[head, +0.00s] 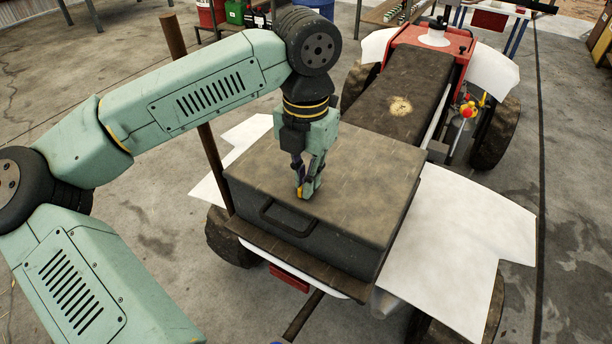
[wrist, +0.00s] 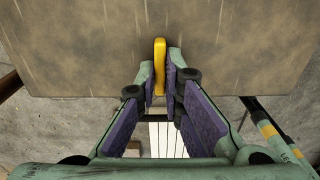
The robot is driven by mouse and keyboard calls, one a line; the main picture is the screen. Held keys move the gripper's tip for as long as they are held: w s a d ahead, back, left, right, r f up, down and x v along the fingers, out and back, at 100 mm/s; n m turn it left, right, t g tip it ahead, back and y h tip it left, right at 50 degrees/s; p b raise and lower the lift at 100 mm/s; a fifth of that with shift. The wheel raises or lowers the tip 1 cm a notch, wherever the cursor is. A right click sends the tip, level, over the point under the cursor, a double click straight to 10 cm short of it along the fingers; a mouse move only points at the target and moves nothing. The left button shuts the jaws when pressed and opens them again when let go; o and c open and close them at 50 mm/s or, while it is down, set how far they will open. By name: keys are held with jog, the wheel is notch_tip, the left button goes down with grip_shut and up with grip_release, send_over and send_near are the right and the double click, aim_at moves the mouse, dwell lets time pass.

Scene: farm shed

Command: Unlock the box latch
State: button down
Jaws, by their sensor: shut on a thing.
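The box (head: 370,185) is a dark, dusty case with a closed flat lid and a black handle (head: 288,222) on its front side. Its lid fills the top of the wrist view (wrist: 235,50). A small yellow piece, seemingly the latch (wrist: 160,55), stands between my fingertips near the lid's front edge. In the head view, only a bit of yellow (head: 299,193) shows beside the fingers. My gripper (head: 306,190) reaches down from above at the front left of the lid, its fingers shut on the yellow latch. The latch's base is hidden.
The box sits on the rear of a red and white vehicle (head: 433,36) with a long dark seat (head: 405,85). White fenders (head: 455,235) flank the box. A brown upright post (head: 213,160) stands close left of the box. Concrete floor (head: 145,200) surrounds the vehicle.

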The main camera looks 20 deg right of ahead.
jog(key=m+b, duration=0.3)
jog(key=shift+w+f+m, duration=0.1)
jog(key=shift+f+m, duration=0.1)
jog(key=shift+m, duration=0.1)
jog(key=m+b, duration=0.3)
jog(key=m, duration=0.3)
jog(key=shift+w+r, duration=0.1)
jog(key=shift+r, duration=0.05)
jog(key=m+b, duration=0.1)
jog(key=m, duration=0.3)
jog(key=shift+m, duration=2)
jog(key=shift+r, duration=0.1)
jog(key=c, duration=1.7)
grip_release()
jog(key=shift+w+r, duration=0.1)
